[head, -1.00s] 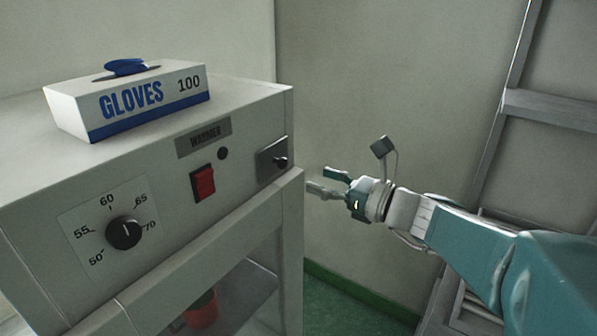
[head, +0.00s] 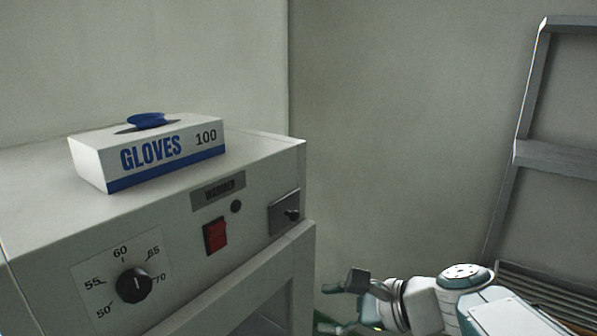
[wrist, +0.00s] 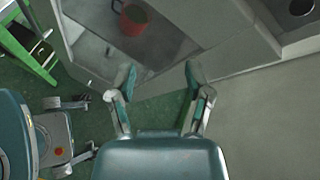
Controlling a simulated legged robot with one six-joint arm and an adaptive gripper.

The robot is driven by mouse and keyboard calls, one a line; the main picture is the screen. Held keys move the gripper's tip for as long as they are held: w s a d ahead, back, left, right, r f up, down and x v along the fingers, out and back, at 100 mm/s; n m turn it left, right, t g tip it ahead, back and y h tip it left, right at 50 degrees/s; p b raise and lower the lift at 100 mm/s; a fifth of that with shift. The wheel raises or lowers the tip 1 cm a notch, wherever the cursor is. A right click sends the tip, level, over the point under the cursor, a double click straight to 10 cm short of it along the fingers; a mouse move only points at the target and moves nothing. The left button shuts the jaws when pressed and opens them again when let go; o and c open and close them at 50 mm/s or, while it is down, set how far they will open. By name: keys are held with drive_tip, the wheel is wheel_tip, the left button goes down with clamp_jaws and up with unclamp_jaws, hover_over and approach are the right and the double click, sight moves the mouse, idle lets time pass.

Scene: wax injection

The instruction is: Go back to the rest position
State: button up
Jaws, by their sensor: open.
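My gripper (head: 343,301) is low in the head view, right of the warmer's front corner. In the wrist view my gripper (wrist: 160,80) has its two fingers spread apart with nothing between them. The dial's white mark points up, near 60. My gripper is apart from all of these.
A glove box (head: 150,158) sits on top of the warmer. A grey metal frame (head: 520,150) leans at the right. The wrist view shows a red container (wrist: 133,20) in the cabinet, a green stand (wrist: 28,45) and green floor (wrist: 75,108).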

drive_tip(key=s+d+f+n+h, duration=0.6)
drive_tip(key=s+d+n+h, duration=0.3)
drive_tip(key=n, duration=0.7)
drive_tip(key=shift+s+d+n+h, duration=0.25)
drive_tip(key=shift+s+n+h, duration=0.15)
drive_tip(key=shift+s+h, duration=0.5)
drive_tip(key=shift+w+f, duration=0.1)
drive_tip(key=shift+w, duration=0.1)
drive_tip(key=shift+c, duration=0.6)
drive_tip(key=shift+a, duration=0.15)
